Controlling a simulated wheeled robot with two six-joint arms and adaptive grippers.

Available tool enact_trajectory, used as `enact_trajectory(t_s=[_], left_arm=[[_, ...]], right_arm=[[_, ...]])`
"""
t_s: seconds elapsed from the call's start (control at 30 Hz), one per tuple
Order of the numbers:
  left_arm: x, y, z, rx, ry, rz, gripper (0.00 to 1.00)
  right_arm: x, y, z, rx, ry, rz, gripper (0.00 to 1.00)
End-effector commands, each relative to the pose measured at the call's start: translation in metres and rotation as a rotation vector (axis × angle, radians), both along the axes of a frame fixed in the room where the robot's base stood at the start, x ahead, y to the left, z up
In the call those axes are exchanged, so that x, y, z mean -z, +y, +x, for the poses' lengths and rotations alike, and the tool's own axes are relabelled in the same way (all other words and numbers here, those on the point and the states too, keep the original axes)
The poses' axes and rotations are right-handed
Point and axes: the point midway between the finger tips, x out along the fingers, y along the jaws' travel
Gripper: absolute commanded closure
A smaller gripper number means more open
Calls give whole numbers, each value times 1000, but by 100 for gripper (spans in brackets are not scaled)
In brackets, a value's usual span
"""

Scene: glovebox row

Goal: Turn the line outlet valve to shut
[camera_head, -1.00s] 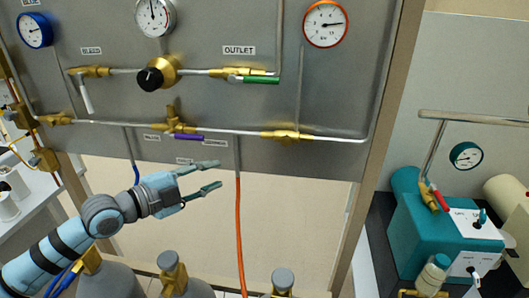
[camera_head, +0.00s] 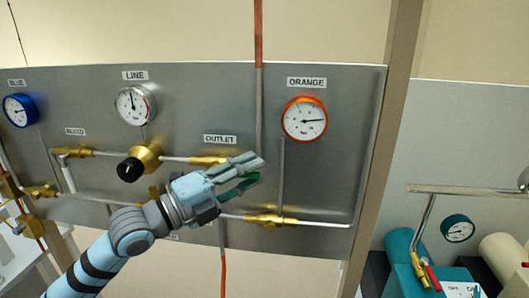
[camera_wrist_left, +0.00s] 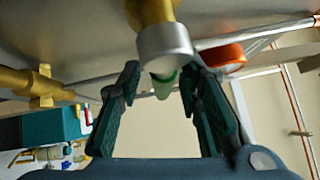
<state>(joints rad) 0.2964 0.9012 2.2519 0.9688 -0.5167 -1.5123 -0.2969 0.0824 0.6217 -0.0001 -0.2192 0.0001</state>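The outlet valve (camera_head: 207,160) is a brass body on the panel's upper pipe, under the OUTLET label (camera_head: 220,139). In the head view my left gripper (camera_head: 252,169) covers most of its green lever. In the left wrist view the lever's green end (camera_wrist_left: 163,84) shows between the two fingers, beyond a silver collar (camera_wrist_left: 165,45) and a brass fitting (camera_wrist_left: 155,12). My left gripper (camera_wrist_left: 160,85) is open there, with a gap visible on each side of the green end. Contact cannot be seen. My right gripper is not in view.
A brass knob valve with a black knob (camera_head: 130,169) is left of the outlet valve. A lower pipe with a brass fitting (camera_head: 268,221) runs beneath. The orange gauge (camera_head: 304,120) and LINE gauge (camera_head: 135,105) sit above. Teal equipment (camera_head: 400,250) stands at right.

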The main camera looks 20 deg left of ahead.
Motion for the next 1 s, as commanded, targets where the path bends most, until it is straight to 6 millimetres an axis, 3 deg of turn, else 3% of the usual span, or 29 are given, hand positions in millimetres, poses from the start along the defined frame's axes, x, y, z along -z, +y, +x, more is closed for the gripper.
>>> enact_trajectory(t_s=[0.3, 0.5, 1.0], left_arm=[[1, -1, 1, -2, 2, 0, 68], [1, -1, 1, -2, 2, 0, 100], [2, -4, 5, -3, 7, 13, 100]], right_arm=[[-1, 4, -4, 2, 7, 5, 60], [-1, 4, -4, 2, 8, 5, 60], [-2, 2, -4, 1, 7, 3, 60]])
